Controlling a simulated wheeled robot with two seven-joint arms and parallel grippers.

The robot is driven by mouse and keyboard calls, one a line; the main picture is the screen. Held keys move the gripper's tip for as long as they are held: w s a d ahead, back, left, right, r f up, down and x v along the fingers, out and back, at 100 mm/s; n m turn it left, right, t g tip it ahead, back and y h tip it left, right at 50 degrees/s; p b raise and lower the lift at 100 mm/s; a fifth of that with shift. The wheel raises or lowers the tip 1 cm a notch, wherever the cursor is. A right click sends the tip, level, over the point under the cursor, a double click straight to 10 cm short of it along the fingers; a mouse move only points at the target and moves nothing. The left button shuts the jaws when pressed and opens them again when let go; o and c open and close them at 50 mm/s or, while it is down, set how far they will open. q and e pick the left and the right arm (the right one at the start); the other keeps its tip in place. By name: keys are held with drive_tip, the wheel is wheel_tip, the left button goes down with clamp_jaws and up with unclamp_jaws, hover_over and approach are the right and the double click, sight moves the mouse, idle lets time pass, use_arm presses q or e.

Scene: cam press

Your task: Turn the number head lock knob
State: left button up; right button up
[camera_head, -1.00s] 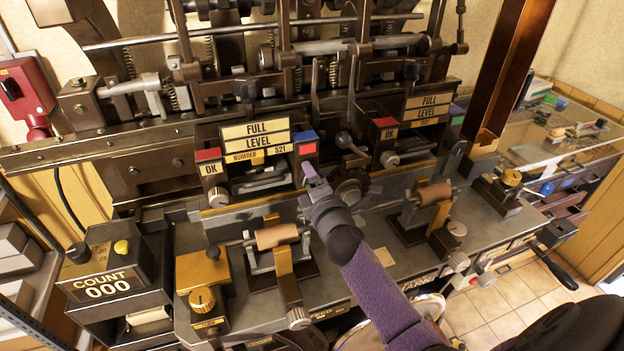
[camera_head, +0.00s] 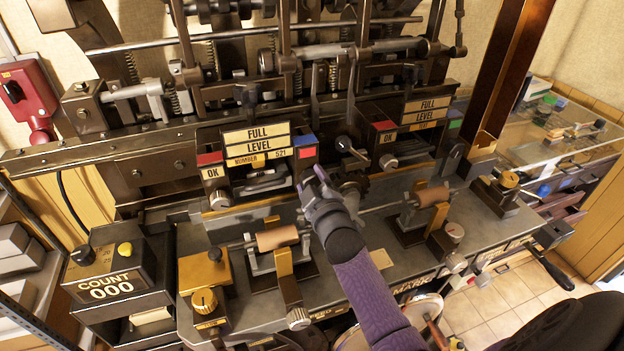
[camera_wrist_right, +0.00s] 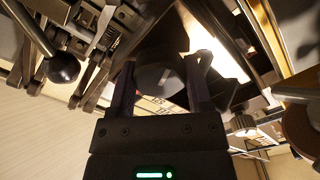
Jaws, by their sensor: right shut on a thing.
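The number head (camera_head: 256,150) carries stacked FULL, LEVEL and NUMBER 521 plates, a red OK tab on its left and a blue tab on its right. My right gripper (camera_head: 317,178) is below the blue tab, at the head's lower right corner. In the right wrist view, a dark round knob (camera_wrist_right: 160,78) sits between the two fingers of my right gripper (camera_wrist_right: 160,88), which is shut on it. It appears to be the lock knob; in the head view the gripper hides it. Its markings are too dark to read. My left gripper is not in view.
A black ball lever (camera_head: 343,143) stands close to the right of my gripper; its ball appears in the wrist view (camera_wrist_right: 62,68). A second head (camera_head: 424,115) is further right. A spool (camera_head: 278,238) and the COUNT box (camera_head: 112,277) are at lower left.

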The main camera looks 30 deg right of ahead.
drive_tip(key=m+p, duration=0.1)
drive_tip(key=m, duration=0.5)
drive_tip(key=shift+f, duration=0.1)
drive_tip(key=shift+m, duration=0.3)
idle(0.4)
drive_tip(key=o, duration=1.3)
drive_tip(key=p+v, duration=0.1)
drive_tip(key=v, duration=0.9)
drive_tip(key=shift+a, duration=0.1)
